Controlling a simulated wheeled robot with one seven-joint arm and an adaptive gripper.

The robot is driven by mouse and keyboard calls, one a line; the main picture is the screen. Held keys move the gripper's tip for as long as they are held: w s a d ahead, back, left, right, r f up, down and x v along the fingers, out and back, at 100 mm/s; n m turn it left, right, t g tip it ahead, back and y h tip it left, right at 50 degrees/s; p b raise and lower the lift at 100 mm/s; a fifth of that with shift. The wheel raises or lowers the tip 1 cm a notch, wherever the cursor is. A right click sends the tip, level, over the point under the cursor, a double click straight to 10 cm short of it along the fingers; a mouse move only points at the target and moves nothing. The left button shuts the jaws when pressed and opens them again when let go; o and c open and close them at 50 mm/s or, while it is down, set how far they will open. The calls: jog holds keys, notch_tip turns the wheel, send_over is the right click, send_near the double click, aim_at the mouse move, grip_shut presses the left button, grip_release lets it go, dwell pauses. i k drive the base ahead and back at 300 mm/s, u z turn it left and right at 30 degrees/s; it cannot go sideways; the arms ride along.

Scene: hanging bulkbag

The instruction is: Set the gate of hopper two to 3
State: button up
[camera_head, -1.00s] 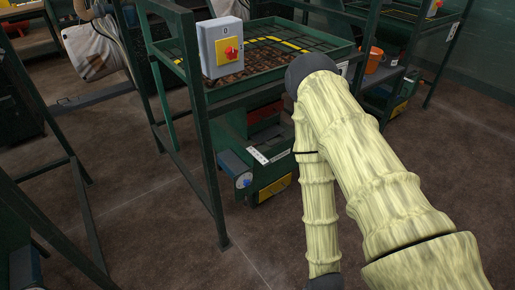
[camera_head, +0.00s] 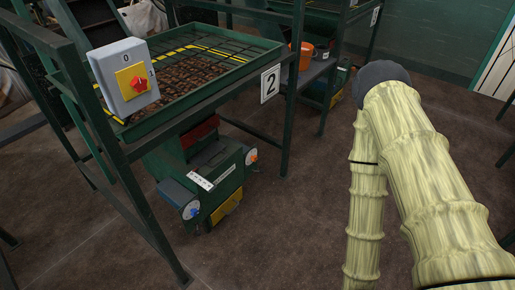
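Hopper two (camera_head: 181,117) is a green framed stand with a tray of brown material under a grid, marked by a white plate with a black 2 (camera_head: 270,84). Below the tray hangs its green gate housing (camera_head: 212,170). A white scale strip (camera_head: 200,181) lies on the housing's front, its marks too small to read. A round dial with a blue centre (camera_head: 191,210) is at its left, and one with an orange centre (camera_head: 251,157) at its right. My pale-sleeved arm is at the right, apart from the hopper; my gripper is out of view.
A grey switch box (camera_head: 124,77) with a red knob on yellow is on the hopper's left front post. An orange bucket (camera_head: 304,54) stands behind, by a second hopper frame. Brown floor (camera_head: 275,235) is clear in front. Green posts (camera_head: 285,125) stand at the sides.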

aim_at(202, 157)
jog(key=z, duration=0.05)
jog(key=i, duration=1.2)
jog(key=u, duration=0.65)
